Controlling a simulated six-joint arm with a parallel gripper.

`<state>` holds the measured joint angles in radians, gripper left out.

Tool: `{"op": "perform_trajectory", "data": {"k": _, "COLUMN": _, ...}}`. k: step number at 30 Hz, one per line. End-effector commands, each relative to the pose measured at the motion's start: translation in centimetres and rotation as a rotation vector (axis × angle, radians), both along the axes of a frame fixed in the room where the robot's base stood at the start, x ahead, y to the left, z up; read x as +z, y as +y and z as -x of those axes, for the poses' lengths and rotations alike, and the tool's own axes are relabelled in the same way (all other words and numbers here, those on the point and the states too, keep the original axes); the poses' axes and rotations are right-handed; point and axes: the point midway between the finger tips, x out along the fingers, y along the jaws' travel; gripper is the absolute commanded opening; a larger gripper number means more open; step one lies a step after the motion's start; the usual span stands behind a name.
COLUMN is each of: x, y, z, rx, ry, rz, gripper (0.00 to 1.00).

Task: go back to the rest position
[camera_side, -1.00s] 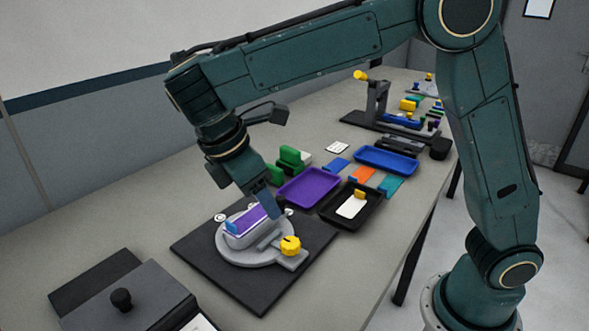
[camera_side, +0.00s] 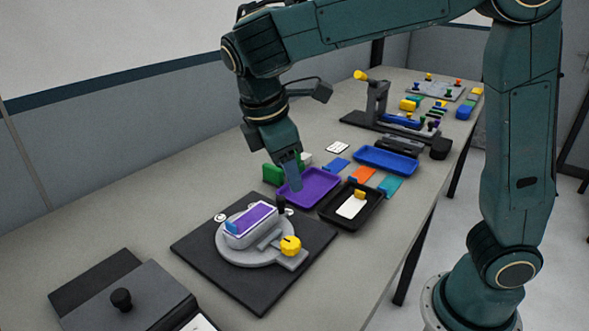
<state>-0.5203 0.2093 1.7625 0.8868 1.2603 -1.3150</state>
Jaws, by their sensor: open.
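My gripper (camera_side: 294,190) hangs over the purple tray (camera_side: 318,190), pointing down, with its fingertips in front of the tray's left part. It is open and I see nothing held in it. Its exact height above the tray is hard to tell. The round grey fixture (camera_side: 232,252) stands on a dark base plate (camera_side: 196,262) in the front middle. A light block with a purple top (camera_side: 256,216) sits on the fixture, apart from my gripper. A small blue piece (camera_side: 231,228) is at the block's left end.
Green blocks (camera_side: 272,174), a black tray (camera_side: 368,214) and a blue tray (camera_side: 388,159) stand nearby. A tall stand (camera_side: 377,103) is behind.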

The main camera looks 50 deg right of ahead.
Motion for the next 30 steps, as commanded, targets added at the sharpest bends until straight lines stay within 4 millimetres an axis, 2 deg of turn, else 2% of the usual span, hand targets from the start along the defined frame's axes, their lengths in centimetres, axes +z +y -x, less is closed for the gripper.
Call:
{"op": "perform_trajectory", "data": {"k": 1, "x": 0.6, "y": -1.1, "z": 0.5, "rx": -0.035, "ry": -0.032, "rz": -0.01, "gripper": 0.57}}
{"op": "perform_trajectory", "data": {"k": 6, "x": 1.9, "y": -4.1, "z": 2.2, "rx": -0.153, "ry": -0.132, "rz": -0.051, "gripper": 0.57}}
{"op": "perform_trajectory", "data": {"k": 15, "x": 3.2, "y": -7.9, "z": 6.1, "rx": -0.368, "ry": -0.307, "rz": -0.144, "gripper": 0.57}}
{"op": "perform_trajectory", "data": {"k": 22, "x": 3.2, "y": -9.5, "z": 9.5, "rx": -0.539, "ry": -0.431, "rz": -0.237, "gripper": 0.57}}
{"op": "perform_trajectory", "data": {"k": 30, "x": 2.4, "y": -9.9, "z": 13.6, "rx": -0.74, "ry": -0.561, "rz": -0.368, "gripper": 0.57}}
